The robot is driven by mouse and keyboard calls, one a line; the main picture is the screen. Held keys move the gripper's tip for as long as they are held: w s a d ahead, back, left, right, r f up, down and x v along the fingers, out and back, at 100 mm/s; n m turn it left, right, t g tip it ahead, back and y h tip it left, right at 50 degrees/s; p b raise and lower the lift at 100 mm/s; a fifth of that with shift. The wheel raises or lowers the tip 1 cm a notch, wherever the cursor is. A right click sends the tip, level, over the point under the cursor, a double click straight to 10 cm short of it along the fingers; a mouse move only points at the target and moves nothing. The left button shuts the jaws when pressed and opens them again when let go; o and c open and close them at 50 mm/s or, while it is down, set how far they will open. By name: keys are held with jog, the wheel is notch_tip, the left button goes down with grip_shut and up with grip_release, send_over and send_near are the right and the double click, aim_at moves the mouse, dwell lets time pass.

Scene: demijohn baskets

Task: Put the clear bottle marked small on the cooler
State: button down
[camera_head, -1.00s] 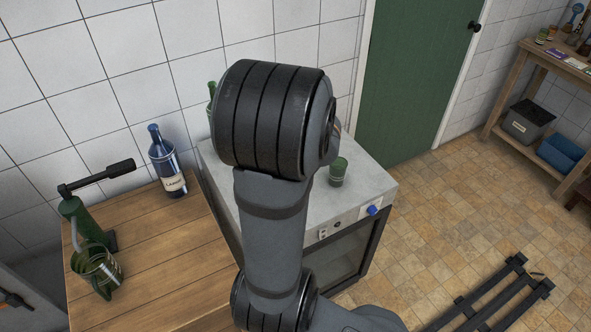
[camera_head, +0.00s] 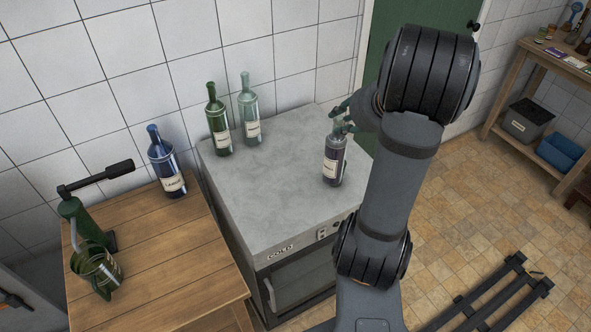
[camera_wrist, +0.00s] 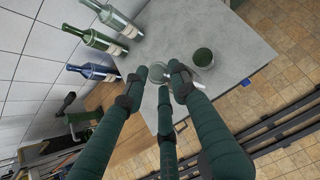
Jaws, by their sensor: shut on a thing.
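In the head view my gripper (camera_head: 342,117) is shut on the neck of a clear, slightly purple bottle (camera_head: 333,162) with a pale label. The label's words are too small to read. The bottle is upright at the right part of the grey cooler top (camera_head: 262,203). I cannot tell whether its base touches the top. In the wrist view the green fingers of my gripper (camera_wrist: 165,78) close around the bottle, seen from above, over the cooler top (camera_wrist: 228,38).
A green bottle (camera_head: 218,125) and a pale green bottle (camera_head: 249,115) stand at the cooler's back left. A green cup (camera_wrist: 203,59) stands near the held bottle. A blue bottle (camera_head: 165,165) and green corking tool (camera_head: 80,220) are on the wooden table (camera_head: 165,255). The cooler's middle is clear.

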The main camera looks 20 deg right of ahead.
jog(key=shift+s+d+r, duration=0.1)
jog(key=shift+s+d, duration=0.15)
jog(key=shift+d, duration=0.3)
jog(key=a+b+x, duration=0.3)
jog(key=x, duration=1.2)
jog(key=shift+a, duration=0.4)
jog(key=shift+w+b, duration=0.1)
jog(key=shift+b, duration=0.25)
jog(key=c, duration=1.4)
grip_release()
jog(key=shift+f, duration=0.2)
